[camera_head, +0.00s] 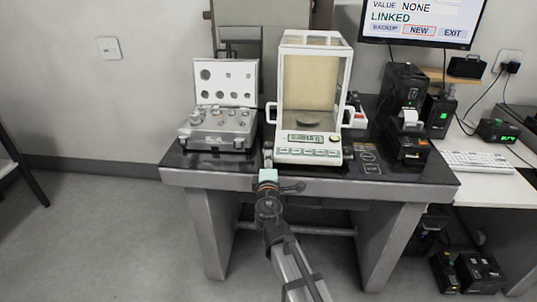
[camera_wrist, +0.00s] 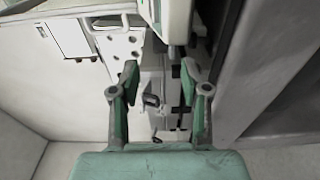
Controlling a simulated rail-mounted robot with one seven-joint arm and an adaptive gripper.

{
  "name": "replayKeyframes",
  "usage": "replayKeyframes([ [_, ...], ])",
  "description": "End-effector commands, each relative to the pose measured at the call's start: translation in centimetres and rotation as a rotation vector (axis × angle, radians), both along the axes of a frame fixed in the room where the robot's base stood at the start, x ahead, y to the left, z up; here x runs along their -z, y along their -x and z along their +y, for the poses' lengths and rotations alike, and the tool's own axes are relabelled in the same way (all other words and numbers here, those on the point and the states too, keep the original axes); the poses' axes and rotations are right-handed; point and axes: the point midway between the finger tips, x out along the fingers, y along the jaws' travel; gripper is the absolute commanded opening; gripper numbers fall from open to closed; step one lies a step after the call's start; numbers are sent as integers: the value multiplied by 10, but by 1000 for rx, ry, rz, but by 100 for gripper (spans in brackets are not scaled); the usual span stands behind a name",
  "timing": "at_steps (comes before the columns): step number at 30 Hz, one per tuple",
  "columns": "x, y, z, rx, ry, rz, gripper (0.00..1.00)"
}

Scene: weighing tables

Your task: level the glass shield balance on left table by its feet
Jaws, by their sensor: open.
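The glass shield balance (camera_head: 308,151) stands on the dark-topped table (camera_head: 218,168). It has a white base, a lit display and a tall glass case with side handles. My gripper (camera_head: 267,150) is at the front left corner of the balance, at about the height of its base. In the wrist view my gripper (camera_wrist: 159,68) is open, with its two green fingers apart. The white side of the balance (camera_wrist: 176,20) reaches down close to the right fingertip. I cannot tell whether they touch. The feet and any level bubble are not clear to see.
An open weight box (camera_head: 220,122) stands close to the left of the balance and also shows in the wrist view (camera_wrist: 122,45). Black devices (camera_head: 405,85) and a printer (camera_head: 410,145) stand on the right. A monitor (camera_head: 420,20) hangs above them.

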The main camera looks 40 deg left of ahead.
Motion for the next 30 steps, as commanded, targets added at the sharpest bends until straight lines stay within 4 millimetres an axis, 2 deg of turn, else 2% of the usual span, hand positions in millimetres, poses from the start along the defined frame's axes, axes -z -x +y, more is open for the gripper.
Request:
replayKeyframes([
  [1,0,11,-10,-1,0,0,46],
  [3,0,19,-16,0,0,0,46],
  [9,0,31,-24,0,0,0,46],
  [23,0,31,-24,0,0,0,46],
  [26,2,25,-31,40,-12,21,46],
  [30,21,16,-56,154,-80,163,46],
])
